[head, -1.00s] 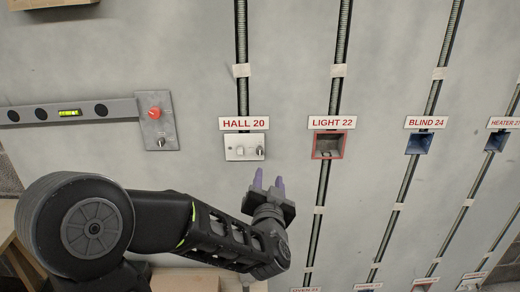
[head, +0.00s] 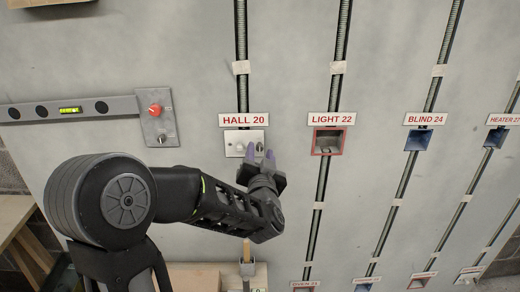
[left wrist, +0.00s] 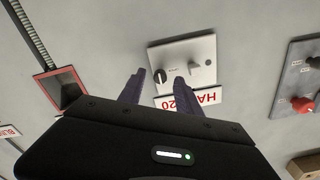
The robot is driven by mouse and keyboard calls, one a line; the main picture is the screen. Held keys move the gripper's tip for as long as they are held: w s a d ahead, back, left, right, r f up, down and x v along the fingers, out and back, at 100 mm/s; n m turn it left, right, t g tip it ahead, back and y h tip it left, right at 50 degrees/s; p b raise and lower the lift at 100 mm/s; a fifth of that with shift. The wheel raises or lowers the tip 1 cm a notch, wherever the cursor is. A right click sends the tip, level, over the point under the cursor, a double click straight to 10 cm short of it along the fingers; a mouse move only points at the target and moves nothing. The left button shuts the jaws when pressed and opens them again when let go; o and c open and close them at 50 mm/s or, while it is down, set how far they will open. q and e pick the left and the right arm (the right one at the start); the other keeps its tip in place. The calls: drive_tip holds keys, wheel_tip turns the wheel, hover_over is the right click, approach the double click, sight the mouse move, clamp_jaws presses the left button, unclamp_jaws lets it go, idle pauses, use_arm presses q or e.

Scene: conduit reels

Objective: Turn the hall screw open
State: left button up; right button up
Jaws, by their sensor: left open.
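The hall plate (head: 232,137) is a small pale plate on the wall under the label HALL 20 (head: 244,119). In the left wrist view the plate (left wrist: 204,47) carries a dark round slotted screw (left wrist: 160,76) and a white knob (left wrist: 193,67). My left gripper (head: 260,154) is open in front of the plate's right side, its purple fingers partly covering the plate in the head view. In the left wrist view the screw shows between the open fingertips (left wrist: 161,77). I cannot tell whether they touch it. My right gripper is not in view.
A grey panel with a red knob (head: 154,109) and a spirit level (head: 70,111) are to the left. A red-framed box under LIGHT 22 (head: 329,142) is close on the right. Blue boxes (head: 418,140) and vertical conduits lie further right.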

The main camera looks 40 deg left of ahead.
use_arm(q)
drive_tip(key=shift+w+a, duration=0.45)
drive_tip(key=shift+w, duration=0.1)
clamp_jaws()
